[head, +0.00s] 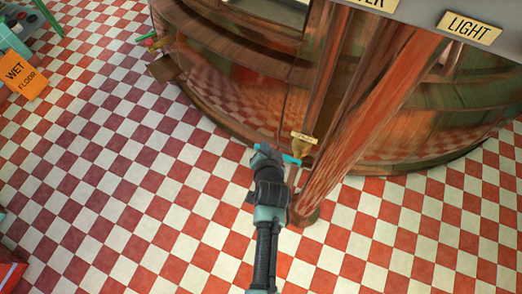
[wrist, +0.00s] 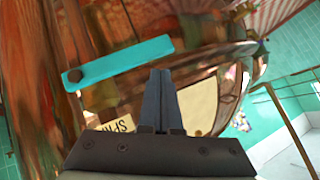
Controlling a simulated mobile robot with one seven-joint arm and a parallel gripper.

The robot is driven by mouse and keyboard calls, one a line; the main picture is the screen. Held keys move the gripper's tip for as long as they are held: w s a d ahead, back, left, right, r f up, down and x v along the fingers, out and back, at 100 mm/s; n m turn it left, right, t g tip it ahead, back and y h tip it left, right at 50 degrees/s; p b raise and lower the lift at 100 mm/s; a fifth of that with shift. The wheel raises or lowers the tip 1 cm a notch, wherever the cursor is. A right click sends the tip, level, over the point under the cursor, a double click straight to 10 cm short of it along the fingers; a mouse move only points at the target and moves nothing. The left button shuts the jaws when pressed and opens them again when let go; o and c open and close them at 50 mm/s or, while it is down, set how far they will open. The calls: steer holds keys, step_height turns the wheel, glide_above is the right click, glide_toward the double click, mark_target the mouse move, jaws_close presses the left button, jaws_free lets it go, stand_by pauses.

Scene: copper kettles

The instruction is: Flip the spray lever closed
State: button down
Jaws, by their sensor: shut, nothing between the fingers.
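The spray lever is a teal bar (wrist: 118,60) with a dark pivot at its left end, in the wrist view. It slants slightly up to the right. In the head view, a small teal piece (head: 291,159) that looks like the same lever shows just right of my gripper (head: 272,154). A cream label (head: 303,137) sits above it; the wrist view shows part of its text, "SP". My gripper's dark fingers (wrist: 161,74) are together and empty, just below the lever's right half. I cannot tell whether they touch it.
A large round copper kettle (head: 240,93) with wooden bands stands behind the lever. A reddish post (head: 352,120) rises close right of my gripper. A "LIGHT" plate (head: 469,28) is at top right. An orange wet floor sign (head: 24,78) stands left. The checkered floor between is clear.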

steer(key=s+a+r, duration=0.2)
steer(key=s+r, duration=0.4)
steer(key=r, duration=0.4)
steer(key=shift+s+p, duration=0.35)
steer(key=shift+p, duration=0.05)
steer(key=shift+f, duration=0.1)
